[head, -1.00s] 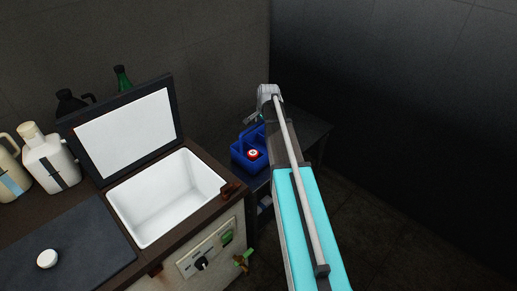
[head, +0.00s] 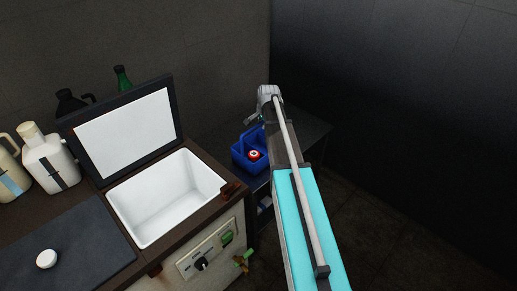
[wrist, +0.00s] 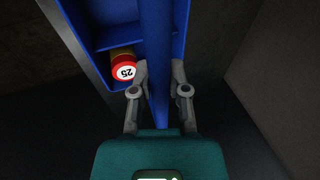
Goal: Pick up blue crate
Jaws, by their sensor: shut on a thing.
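The blue crate (head: 241,155) stands at the dark side table, just right of the open tank. A red and white round item lies inside it; in the wrist view this is a red-rimmed cylinder (wrist: 123,71) marked 25. In the wrist view the crate's blue bar (wrist: 157,50) runs down between the fingers of my gripper (wrist: 159,88). My gripper is shut on this bar. In the head view my arm hides the right part of the crate. I cannot tell whether the crate is clear of the table.
The dark side table (head: 308,133) has free room behind and right of the crate. The white tank basin (head: 165,205) with its raised lid (head: 128,130) stands to the left. White jugs (head: 50,160) stand farther left. A dark wall closes off the right.

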